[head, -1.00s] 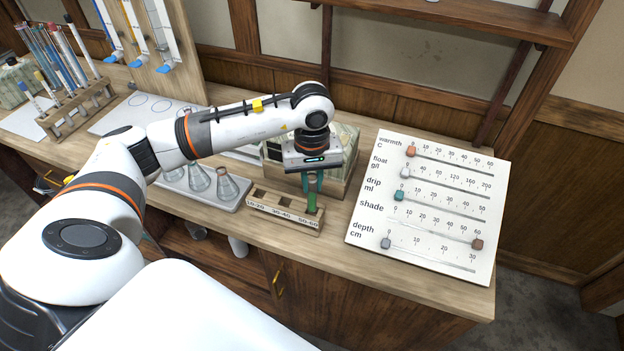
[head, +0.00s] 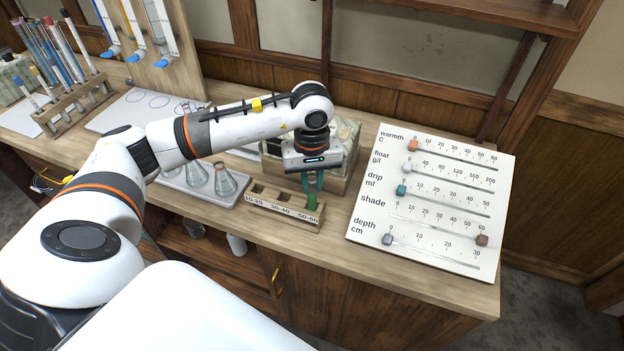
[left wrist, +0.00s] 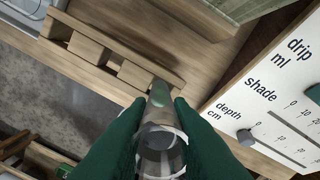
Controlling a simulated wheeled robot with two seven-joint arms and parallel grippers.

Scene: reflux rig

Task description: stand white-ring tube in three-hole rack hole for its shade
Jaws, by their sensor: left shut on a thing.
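The white-ring tube (left wrist: 160,130) is a clear tube with a white band near its top, seen almost end-on in the left wrist view. My left gripper (head: 313,181) is shut on it, with a dark green finger on each side. The rack's other two holes look empty. My right gripper is out of view.
A white slider board (head: 432,200) lies right of the rack; its shade knob (head: 482,240) is near 60. A tray with flasks (head: 224,183) stands left of the rack. A box (head: 345,150) is close behind the gripper. The bench's front edge is near the rack.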

